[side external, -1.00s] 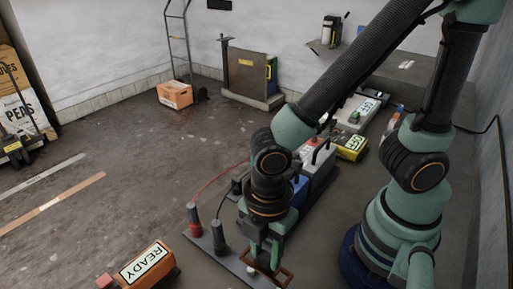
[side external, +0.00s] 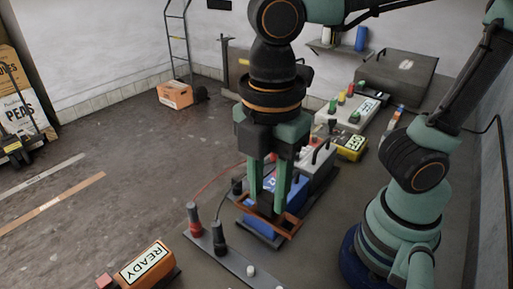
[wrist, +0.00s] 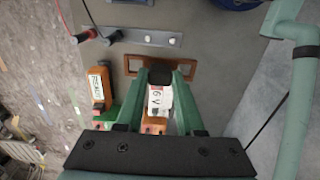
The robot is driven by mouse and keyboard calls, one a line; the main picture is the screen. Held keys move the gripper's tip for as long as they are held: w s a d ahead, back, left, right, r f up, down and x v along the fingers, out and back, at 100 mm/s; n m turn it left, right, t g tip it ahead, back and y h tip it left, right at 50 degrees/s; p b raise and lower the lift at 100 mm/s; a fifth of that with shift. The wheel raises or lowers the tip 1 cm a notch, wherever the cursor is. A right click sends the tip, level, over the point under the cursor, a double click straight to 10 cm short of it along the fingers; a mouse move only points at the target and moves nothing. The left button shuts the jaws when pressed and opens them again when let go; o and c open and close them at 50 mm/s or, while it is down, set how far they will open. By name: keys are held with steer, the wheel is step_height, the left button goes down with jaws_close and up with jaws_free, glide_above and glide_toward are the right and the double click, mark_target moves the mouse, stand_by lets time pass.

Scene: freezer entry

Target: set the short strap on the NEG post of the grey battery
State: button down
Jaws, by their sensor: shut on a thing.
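My gripper (side external: 266,200) points down, shut on the dark grip of the short strap (side external: 289,226), a brown rectangular frame. In the side external view it hangs in front of the blue battery (side external: 299,192); I cannot tell its exact height. In the wrist view the strap (wrist: 188,69) crosses beyond the fingertips, with the black grip (wrist: 160,76) between them. The grey battery (side external: 322,168) with a black handle is just behind the blue one, partly hidden by my gripper. Its NEG post cannot be made out. A white surface marked 6V (wrist: 156,98) shows between my fingers.
A grey rack bar (side external: 233,263) carries a red clamp (side external: 193,220), a black clamp (side external: 218,238) and pale pegs. An orange READY box (side external: 147,263) is at front left. A yellow box (side external: 351,147) and a pale unit with coloured knobs stand behind. Floor at left is open.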

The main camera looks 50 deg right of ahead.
steer(key=shift+r, duration=1.5)
steer(key=w+d+f+m, duration=0.2)
steer(key=w+d+m, duration=0.1)
steer(key=d+m, duration=0.3)
steer(key=w+d+f+m, duration=0.3)
steer(key=d+m, duration=0.3)
steer(key=d, duration=0.4)
steer(key=w+d+f+m, duration=0.3)
steer(key=d+m, duration=0.3)
steer(key=d, duration=0.3)
steer(key=shift+w+f, duration=0.2)
steer(key=shift+w, duration=0.65)
steer(key=shift+f, duration=0.1)
steer(key=shift+f, duration=1.9)
